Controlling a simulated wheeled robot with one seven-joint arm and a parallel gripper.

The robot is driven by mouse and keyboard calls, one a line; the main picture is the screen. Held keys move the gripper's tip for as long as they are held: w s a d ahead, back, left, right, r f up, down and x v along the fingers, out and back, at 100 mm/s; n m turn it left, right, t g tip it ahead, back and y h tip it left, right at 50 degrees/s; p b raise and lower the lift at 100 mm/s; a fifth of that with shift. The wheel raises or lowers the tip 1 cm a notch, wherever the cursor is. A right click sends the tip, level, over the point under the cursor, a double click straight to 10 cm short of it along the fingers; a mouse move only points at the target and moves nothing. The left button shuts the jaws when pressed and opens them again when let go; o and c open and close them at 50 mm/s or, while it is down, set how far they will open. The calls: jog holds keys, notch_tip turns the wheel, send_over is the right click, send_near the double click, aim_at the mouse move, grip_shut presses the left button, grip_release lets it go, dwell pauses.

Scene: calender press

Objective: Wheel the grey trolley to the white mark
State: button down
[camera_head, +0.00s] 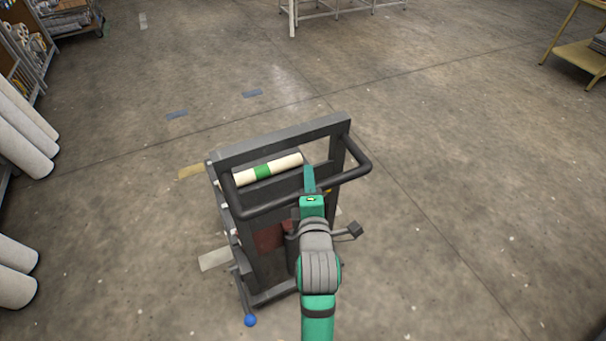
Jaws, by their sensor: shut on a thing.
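The grey trolley (282,140) stands upright in the middle of the view. It has a dark frame and a curved push handle (352,180) on the side towards me. My green gripper (310,187) reaches over this handle and is shut on its bar, near the middle. My own arm hides part of the trolley's near side and base. A pale, off-white mark (215,258) lies on the floor just left of the trolley's base. I cannot tell which one the task means.
White rolls (22,135) line the left edge. A yellow table (580,56) stands upper right. The floor between is open.

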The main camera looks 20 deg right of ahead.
jog(key=shift+s+d+f, duration=0.15)
jog(key=shift+s+f, duration=0.05)
jog(key=shift+f, duration=0.1)
